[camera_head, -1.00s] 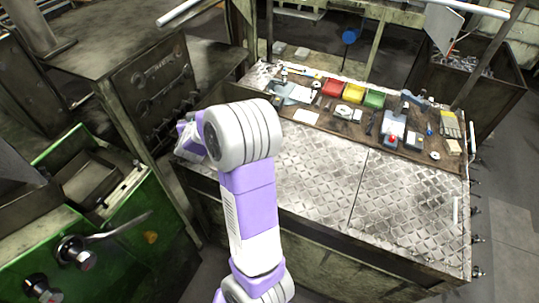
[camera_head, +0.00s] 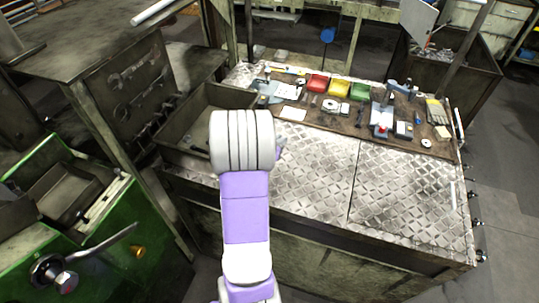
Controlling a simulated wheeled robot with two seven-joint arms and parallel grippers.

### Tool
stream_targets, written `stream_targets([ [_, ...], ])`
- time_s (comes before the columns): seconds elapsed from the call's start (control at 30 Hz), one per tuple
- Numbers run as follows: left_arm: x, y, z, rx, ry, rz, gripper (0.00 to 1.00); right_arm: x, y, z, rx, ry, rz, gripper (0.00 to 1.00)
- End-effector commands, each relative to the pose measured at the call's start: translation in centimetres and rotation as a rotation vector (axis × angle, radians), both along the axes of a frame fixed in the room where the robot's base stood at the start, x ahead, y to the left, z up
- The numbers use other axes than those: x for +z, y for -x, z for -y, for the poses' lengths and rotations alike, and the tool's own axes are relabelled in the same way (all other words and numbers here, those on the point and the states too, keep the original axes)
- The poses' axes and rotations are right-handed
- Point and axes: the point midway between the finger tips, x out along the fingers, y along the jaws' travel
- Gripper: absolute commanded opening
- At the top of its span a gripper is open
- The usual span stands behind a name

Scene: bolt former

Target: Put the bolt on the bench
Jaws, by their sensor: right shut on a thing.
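The bench (camera_head: 315,180) has a worn diamond-plate top and fills the middle and right. My right arm rises from the bottom, and its wrist covers the bench's left part. Only a sliver of my right gripper (camera_head: 281,146) shows, just right of the wrist and over the left part of the plate. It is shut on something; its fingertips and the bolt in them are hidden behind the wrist. I cannot tell how high it is above the plate. My left gripper is not in view.
A dark open metal box (camera_head: 178,140) stands at the bench's left end. Red, yellow and green bins (camera_head: 338,88) and tools line the back. A green machine (camera_head: 110,240) with a handle stands left. The plate's middle and right are clear.

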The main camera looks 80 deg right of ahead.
Motion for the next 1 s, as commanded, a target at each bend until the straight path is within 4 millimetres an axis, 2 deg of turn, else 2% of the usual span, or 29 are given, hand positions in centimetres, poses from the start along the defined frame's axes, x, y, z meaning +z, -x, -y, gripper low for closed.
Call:
stream_targets([
  [0.03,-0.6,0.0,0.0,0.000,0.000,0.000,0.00,-1.4,0.0,0.0,-0.001,-0.003,-0.002,0.00],
  [0.1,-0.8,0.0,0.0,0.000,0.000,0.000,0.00,-2.3,0.0,0.0,0.000,-0.003,-0.001,0.00],
  [0.27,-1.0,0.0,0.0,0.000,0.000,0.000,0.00,-3.3,0.0,0.0,0.001,0.000,0.000,0.00],
  [0.5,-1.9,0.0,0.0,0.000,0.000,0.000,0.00,-6.5,-0.1,0.0,0.003,-0.003,-0.001,0.00],
  [0.9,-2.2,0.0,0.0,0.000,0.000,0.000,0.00,-7.1,-0.1,0.0,0.004,0.001,0.001,0.00],
  [0.93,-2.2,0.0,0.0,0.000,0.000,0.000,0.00,-7.2,-0.1,0.0,0.004,0.000,0.002,0.13],
  [1.0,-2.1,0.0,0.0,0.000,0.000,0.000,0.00,-7.1,-0.1,0.0,0.004,0.000,0.002,0.24],
])
